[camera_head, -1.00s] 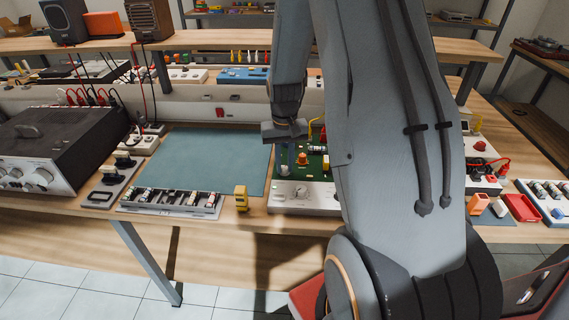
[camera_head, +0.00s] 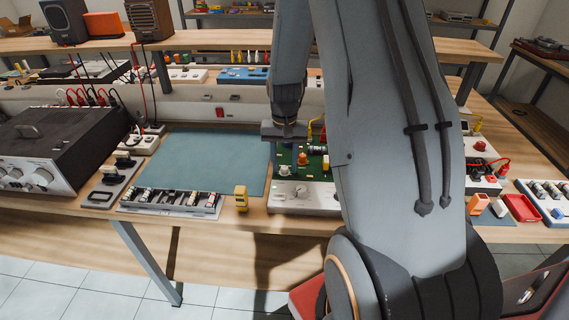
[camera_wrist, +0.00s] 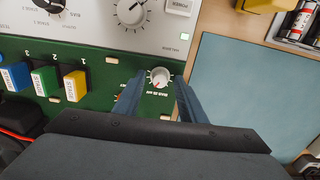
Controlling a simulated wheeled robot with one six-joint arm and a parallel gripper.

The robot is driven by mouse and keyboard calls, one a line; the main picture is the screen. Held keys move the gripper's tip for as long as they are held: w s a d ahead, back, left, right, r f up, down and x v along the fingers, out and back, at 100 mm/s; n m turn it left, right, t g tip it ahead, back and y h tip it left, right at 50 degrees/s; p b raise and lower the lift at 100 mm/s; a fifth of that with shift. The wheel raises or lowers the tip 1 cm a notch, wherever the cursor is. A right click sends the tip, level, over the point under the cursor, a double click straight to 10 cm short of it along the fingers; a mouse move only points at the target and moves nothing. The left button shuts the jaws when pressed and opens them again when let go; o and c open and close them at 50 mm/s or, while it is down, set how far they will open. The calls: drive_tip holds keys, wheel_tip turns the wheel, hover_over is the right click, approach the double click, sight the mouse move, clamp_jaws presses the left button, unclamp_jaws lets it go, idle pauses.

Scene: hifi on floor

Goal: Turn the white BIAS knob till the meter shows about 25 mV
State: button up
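The white BIAS knob (camera_wrist: 159,77) sits on the green circuit board (camera_wrist: 100,108) in the wrist view, with a small red mark on its face. In the head view the knob (camera_head: 285,170) shows near the board's left edge. My gripper (camera_wrist: 160,85) is open above the board, one finger on each side of the knob, with a gap showing around it. In the head view my gripper (camera_head: 284,150) points down at the board's left part. I cannot make out a meter reading in either view.
A white panel with a larger dial (camera_wrist: 130,8) and a POWER label adjoins the board. Blue, green and yellow (camera_wrist: 76,86) blocks stand on the board. A blue-green mat (camera_head: 205,160) lies beside it. A small yellow object (camera_head: 241,198) stands near the table's front edge.

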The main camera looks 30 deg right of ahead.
sight(284, 167)
drive_tip(key=shift+r+b, duration=0.95)
drive_tip(key=shift+r, duration=2.95)
drive_tip(key=s+a+r+n+t, duration=0.1)
drive_tip(key=s+a+n, duration=0.5)
drive_tip(key=s+a, duration=0.9)
drive_tip(key=shift+r+n, duration=0.3)
drive_tip(key=shift+r, duration=0.3)
drive_tip(key=shift+a, duration=0.1)
drive_tip(key=shift+c, duration=0.7)
